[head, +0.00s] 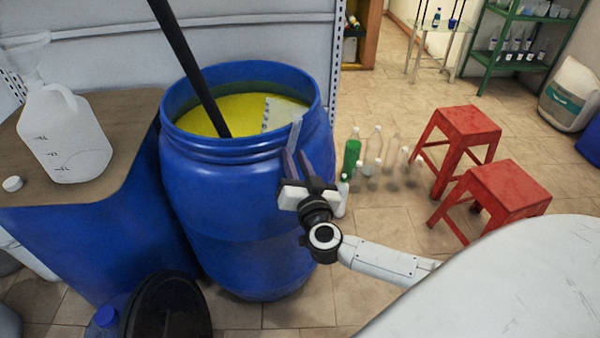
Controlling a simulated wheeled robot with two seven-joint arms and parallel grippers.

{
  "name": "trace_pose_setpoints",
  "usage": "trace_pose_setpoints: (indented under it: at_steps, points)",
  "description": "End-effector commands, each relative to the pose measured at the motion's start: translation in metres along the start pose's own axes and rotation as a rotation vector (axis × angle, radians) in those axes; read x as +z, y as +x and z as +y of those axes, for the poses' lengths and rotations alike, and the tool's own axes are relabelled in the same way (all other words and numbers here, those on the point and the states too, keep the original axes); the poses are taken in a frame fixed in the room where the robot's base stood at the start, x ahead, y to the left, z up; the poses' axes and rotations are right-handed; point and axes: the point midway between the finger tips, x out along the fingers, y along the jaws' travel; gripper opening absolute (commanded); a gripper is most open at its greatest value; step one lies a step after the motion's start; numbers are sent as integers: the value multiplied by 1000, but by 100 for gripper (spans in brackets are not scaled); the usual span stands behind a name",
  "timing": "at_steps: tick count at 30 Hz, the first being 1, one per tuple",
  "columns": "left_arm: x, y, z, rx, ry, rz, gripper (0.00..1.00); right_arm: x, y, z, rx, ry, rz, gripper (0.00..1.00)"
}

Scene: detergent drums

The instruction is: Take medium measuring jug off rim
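The medium measuring jug (284,115) is translucent with blue marks. It hangs inside the right part of the blue drum's rim (240,149), above the yellow liquid (235,95). Its pale strip-like handle (295,133) comes over the rim to the outside. My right gripper (293,152) is outside the drum, with its two dark fingers pointing up at the lower end of the handle. The fingers are a little apart at the handle; I cannot tell whether they grip it. My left gripper is not in view.
A dark pole (190,65) leans in the drum. A white canister (65,133) and a white cap (12,184) are on the brown-topped surface at left. Several bottles (352,155) stand on the floor behind my gripper. Two red stools (468,122) are at right, near a white surface (510,285).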

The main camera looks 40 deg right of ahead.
Motion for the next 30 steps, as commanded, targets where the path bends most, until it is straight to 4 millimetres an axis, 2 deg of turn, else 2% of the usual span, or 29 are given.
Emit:
trace_pose_setpoints:
  at_steps: [6, 15, 19, 20, 21, 24, 30]
  points:
    - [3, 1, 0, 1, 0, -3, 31, 1, 18, 0, 0, 1, -1, 22]
    - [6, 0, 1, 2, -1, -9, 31, 0, 19, 0, -1, 1, -1, 22]
    - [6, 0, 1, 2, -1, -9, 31, 0, 19, 0, -1, 1, -1, 0]
    - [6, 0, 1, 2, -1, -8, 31, 0, 19, 0, -1, 1, -1, 0]
    - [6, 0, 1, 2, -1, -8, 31, 0, 19, 0, -1, 1, -1, 13]
    - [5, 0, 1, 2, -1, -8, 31, 0, 19, 0, 0, 1, -1, 0]
    - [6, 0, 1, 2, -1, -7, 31, 0, 19, 0, -2, -3, 4, 0]
